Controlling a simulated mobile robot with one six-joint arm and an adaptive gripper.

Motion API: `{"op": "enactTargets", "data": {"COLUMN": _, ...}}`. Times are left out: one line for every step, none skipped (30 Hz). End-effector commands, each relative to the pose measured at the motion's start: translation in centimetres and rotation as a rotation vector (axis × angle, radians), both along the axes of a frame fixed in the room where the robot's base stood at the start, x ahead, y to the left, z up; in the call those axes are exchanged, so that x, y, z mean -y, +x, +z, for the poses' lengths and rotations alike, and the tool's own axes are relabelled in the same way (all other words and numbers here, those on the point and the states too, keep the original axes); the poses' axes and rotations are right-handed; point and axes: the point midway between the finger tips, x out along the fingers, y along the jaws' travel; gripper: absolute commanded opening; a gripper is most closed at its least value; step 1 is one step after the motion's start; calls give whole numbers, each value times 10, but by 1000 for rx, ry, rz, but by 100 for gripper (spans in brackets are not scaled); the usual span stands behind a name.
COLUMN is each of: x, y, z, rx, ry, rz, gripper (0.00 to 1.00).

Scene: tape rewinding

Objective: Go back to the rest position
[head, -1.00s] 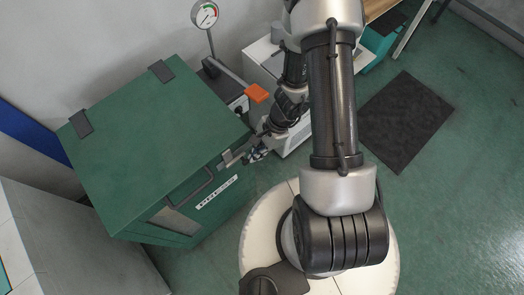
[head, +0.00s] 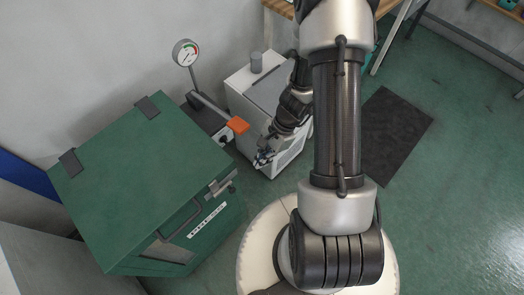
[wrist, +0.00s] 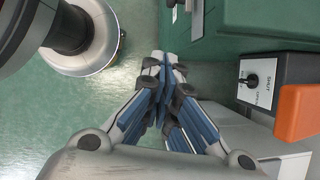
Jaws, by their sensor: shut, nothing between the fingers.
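My gripper (head: 263,158) is in the head view, low in front of the white machine and to the right of the green cabinet. It is apart from the cabinet's latch. In the wrist view my gripper (wrist: 163,62) has its blue-padded fingers together, with nothing between them. The green cabinet (head: 140,160) has its lid down, with a handle (head: 180,220) and a metal latch (head: 222,182) at its front edge. The rest position itself is not marked in any view.
A dial gauge (head: 186,53) stands behind a control box with an orange lever (head: 238,125); the orange lever also shows in the wrist view (wrist: 300,113). A white machine (head: 240,85) stands beside it. A black mat (head: 395,135) lies on clear green floor at right.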

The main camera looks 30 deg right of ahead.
Motion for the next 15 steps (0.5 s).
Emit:
{"op": "enactTargets", "data": {"x": 1, "y": 0, "z": 3, "rx": 0, "ry": 0, "rz": -1, "gripper": 0}}
{"op": "enactTargets", "data": {"x": 2, "y": 0, "z": 3, "rx": 0, "ry": 0, "rz": -1, "gripper": 0}}
{"op": "enactTargets", "data": {"x": 2, "y": 0, "z": 4, "rx": 1, "ry": 0, "rz": 0, "gripper": 0}}
{"op": "enactTargets", "data": {"x": 2, "y": 0, "z": 4, "rx": 1, "ry": 0, "rz": 0, "gripper": 0}}
{"op": "enactTargets", "data": {"x": 2, "y": 0, "z": 4, "rx": 0, "ry": 0, "rz": 0, "gripper": 0}}
{"op": "enactTargets", "data": {"x": 2, "y": 0, "z": 3, "rx": 0, "ry": 0, "rz": 0, "gripper": 0}}
{"op": "enactTargets", "data": {"x": 2, "y": 1, "z": 3, "rx": 1, "ry": 0, "rz": 0, "gripper": 0}}
{"op": "enactTargets", "data": {"x": 2, "y": 1, "z": 3, "rx": 1, "ry": 0, "rz": 0, "gripper": 0}}
{"op": "enactTargets", "data": {"x": 2, "y": 1, "z": 4, "rx": 2, "ry": -1, "rz": 2, "gripper": 0}}
{"op": "enactTargets", "data": {"x": 2, "y": 2, "z": 6, "rx": 7, "ry": -2, "rz": 7, "gripper": 0}}
{"op": "enactTargets", "data": {"x": 2, "y": 3, "z": 9, "rx": 13, "ry": -3, "rz": 15, "gripper": 0}}
{"op": "enactTargets", "data": {"x": 1, "y": 6, "z": 15, "rx": 26, "ry": -6, "rz": 32, "gripper": 0}}
{"op": "enactTargets", "data": {"x": 0, "y": 8, "z": 22, "rx": 41, "ry": -10, "rz": 51, "gripper": 0}}
{"op": "enactTargets", "data": {"x": -1, "y": 11, "z": 31, "rx": 58, "ry": -14, "rz": 75, "gripper": 0}}
{"op": "enactTargets", "data": {"x": -3, "y": 16, "z": 45, "rx": 87, "ry": -22, "rz": 115, "gripper": 0}}
